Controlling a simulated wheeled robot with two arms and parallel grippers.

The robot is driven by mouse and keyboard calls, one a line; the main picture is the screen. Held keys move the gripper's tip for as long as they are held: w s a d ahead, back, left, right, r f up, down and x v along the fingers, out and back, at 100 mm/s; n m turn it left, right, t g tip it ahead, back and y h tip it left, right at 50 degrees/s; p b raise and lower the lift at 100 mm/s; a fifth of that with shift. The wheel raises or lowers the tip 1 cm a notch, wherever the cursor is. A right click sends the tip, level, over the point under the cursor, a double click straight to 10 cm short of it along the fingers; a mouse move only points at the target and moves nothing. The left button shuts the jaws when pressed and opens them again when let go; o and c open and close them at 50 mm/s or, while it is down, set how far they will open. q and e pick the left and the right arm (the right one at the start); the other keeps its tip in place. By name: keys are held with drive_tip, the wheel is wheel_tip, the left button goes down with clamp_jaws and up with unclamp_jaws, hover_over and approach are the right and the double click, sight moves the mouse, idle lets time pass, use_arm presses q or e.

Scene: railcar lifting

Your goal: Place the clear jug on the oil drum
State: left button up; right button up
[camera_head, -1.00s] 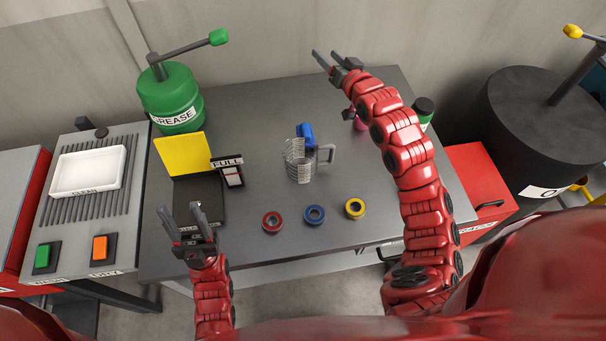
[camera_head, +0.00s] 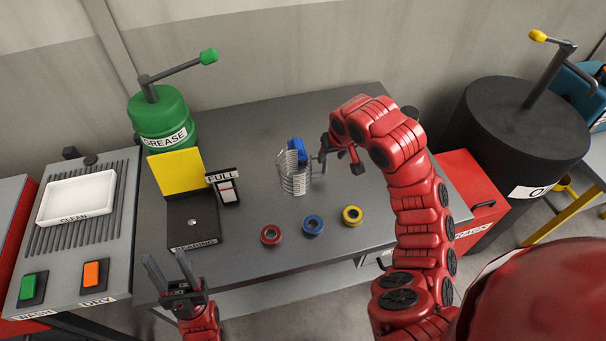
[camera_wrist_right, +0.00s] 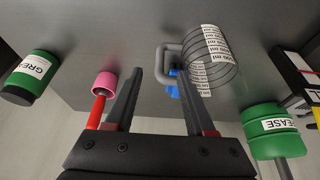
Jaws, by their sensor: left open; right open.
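The clear jug (camera_head: 293,181) stands upright on the grey table. It is see-through with printed measure marks, and its grey handle faces right. The jug (camera_wrist_right: 211,60) and its handle (camera_wrist_right: 167,56) also show in the right wrist view. My right gripper (camera_head: 340,158) is open and empty, just right of the handle. In the right wrist view, the handle lies ahead between the open fingers (camera_wrist_right: 161,75); contact cannot be told. The oil drum (camera_head: 525,135) is large and black, at the far right, with a lever and a partly seen label. My left gripper (camera_head: 172,268) is open and empty at the table's front left.
A pink-capped tool (camera_wrist_right: 105,84) is beside my right fingers. A green grease drum (camera_head: 160,118) stands left; a red box (camera_head: 465,185) is before the oil drum.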

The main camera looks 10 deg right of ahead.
sight(326, 165)
drive_tip(key=x, duration=0.5)
drive_tip(key=shift+p+x, duration=0.8)
drive_tip(key=shift+x, duration=1.5)
drive_tip(key=shift+w+f, duration=0.3)
drive_tip(key=shift+f, duration=0.2)
drive_tip(key=shift+c, duration=0.3)
clamp_jaws()
